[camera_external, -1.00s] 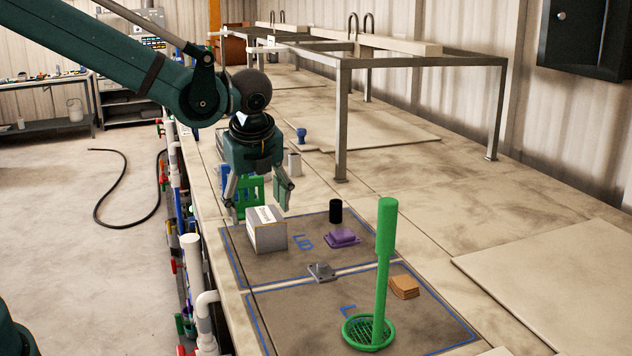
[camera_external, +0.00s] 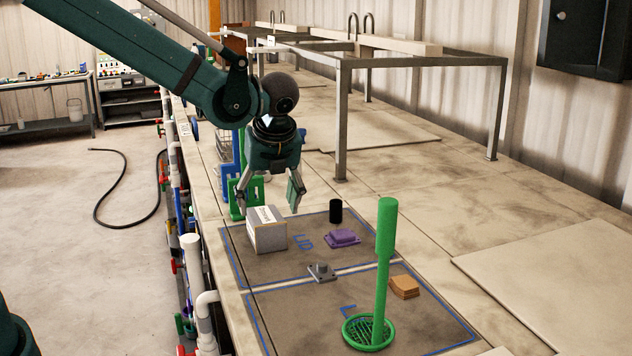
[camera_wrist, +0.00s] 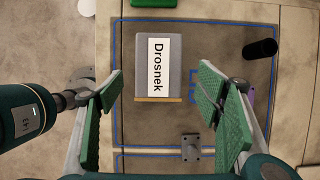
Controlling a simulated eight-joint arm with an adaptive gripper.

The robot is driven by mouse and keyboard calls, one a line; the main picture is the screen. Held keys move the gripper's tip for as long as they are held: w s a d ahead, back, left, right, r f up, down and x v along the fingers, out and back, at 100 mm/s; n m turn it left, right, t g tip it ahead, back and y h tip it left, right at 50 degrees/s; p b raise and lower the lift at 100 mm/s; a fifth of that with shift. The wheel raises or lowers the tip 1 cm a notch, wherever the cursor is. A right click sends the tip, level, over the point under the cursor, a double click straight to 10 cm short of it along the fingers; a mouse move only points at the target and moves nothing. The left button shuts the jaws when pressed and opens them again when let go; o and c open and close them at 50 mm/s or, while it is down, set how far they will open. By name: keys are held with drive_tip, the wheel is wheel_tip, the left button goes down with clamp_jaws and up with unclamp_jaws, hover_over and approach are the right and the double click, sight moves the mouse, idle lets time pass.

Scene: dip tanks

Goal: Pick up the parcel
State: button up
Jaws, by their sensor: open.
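The parcel (camera_external: 267,232) is a grey-white box on the far dark lid panel, near its left edge. In the wrist view the parcel (camera_wrist: 159,85) has a white label reading "Drosnek" and a tan strip along its lower edge. My gripper (camera_external: 268,205) is open and empty, with green pads, just above and behind the parcel in the external view. In the wrist view the parcel lies ahead of and between the spread fingers of my gripper (camera_wrist: 165,115), nearer the left finger. No contact shows.
A black cylinder (camera_external: 336,211) and a purple block (camera_external: 342,238) lie right of the parcel. A grey metal knob (camera_external: 321,271) sits nearer the camera. A metal frame (camera_external: 341,120) stands behind.

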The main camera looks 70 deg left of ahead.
sight(266, 216)
drive_tip(key=shift+x, duration=0.95)
drive_tip(key=shift+f, duration=0.15)
drive_tip(key=shift+x, duration=2.5)
drive_tip(key=shift+s, duration=0.1)
drive_tip(key=shift+f, duration=0.2)
drive_tip(key=shift+c, duration=0.5)
drive_tip(key=c, duration=1.1)
